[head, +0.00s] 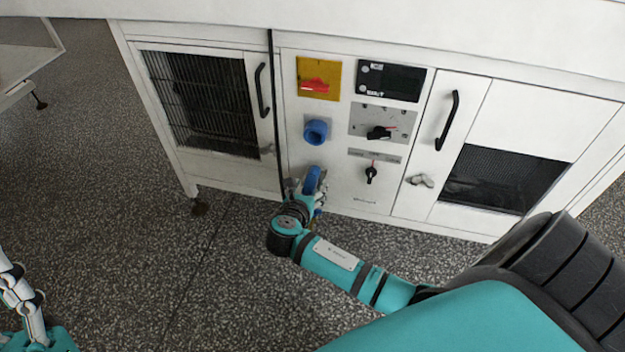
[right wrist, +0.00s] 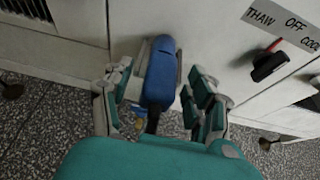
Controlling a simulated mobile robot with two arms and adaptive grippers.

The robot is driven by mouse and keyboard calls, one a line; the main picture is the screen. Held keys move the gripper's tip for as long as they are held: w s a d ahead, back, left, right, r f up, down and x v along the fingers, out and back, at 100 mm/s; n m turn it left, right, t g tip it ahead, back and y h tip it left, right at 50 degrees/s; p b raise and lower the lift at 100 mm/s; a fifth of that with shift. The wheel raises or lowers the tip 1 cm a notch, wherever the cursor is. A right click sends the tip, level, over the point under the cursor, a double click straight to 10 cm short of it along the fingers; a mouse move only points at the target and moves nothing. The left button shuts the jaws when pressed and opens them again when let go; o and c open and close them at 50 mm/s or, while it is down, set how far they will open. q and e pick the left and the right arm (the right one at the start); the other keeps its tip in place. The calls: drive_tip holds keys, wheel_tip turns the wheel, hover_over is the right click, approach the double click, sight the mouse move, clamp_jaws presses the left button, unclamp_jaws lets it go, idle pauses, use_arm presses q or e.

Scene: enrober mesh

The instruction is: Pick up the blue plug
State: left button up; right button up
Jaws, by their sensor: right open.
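The blue plug (head: 313,180) is low on the front of the white cabinet, below a round blue socket (head: 316,131). In the right wrist view the plug (right wrist: 160,72) stands upright between the fingers of my right gripper (right wrist: 160,92), with a dark piece at its lower end. The fingers are open, one set on each side, and a gap shows on the right. My right gripper (head: 308,188) partly hides the plug's lower part in the head view. My left gripper (head: 18,290) is at the lower left edge, far from the plug and partly cut off.
A black cable (head: 273,100) hangs down the cabinet front left of the plug. A black knob (head: 371,173) sits right of the plug, another knob (head: 379,132) above it. Doors with black handles (head: 447,120) flank the panel. The speckled floor (head: 130,260) is clear.

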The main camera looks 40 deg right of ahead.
clamp_jaws()
idle(0.3)
idle(0.3)
